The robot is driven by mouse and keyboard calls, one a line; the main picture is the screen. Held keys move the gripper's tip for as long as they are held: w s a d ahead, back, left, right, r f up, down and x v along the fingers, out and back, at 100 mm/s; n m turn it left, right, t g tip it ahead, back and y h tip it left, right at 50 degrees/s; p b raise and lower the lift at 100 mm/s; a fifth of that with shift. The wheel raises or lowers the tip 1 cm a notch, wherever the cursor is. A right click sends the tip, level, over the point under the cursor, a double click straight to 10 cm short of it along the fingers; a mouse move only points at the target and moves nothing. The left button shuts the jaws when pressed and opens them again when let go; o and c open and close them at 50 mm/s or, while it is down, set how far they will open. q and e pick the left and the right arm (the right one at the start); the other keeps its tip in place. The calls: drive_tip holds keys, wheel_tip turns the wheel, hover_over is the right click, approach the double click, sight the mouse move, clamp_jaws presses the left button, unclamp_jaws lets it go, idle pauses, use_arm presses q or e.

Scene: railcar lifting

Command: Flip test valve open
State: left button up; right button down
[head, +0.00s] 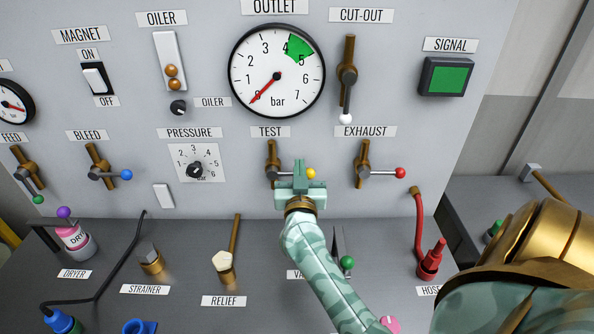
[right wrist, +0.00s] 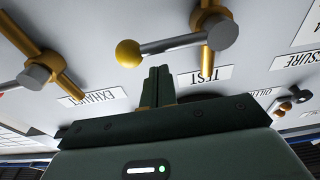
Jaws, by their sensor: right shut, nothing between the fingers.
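The test valve (head: 272,172) sits under the TEST label on the grey panel. Its grey lever lies sideways, pointing right, with a yellow knob (head: 311,174) at the end. In the right wrist view, upside down, the lever (right wrist: 172,44) and yellow knob (right wrist: 128,53) show in full. My right gripper (head: 299,168) is at the lever near the knob, shut and empty, hiding part of the lever in the head view. In the right wrist view its fingertips (right wrist: 158,72) are on the label side of the lever, close to it; touching is unclear. My left gripper is not in view.
The exhaust valve (head: 363,172) with a red-knobbed lever is to the right. The outlet gauge (head: 277,76) above reads about 0 bar. The pressure dial (head: 196,169) is to the left. Below, a shelf carries the relief valve (head: 225,262) and a green-knobbed lever (head: 347,263).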

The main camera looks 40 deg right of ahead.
drive_tip(key=shift+w+f+b, duration=0.1)
drive_tip(key=shift+f+b, duration=0.45)
drive_tip(key=shift+f, duration=0.2)
drive_tip(key=shift+r, duration=0.1)
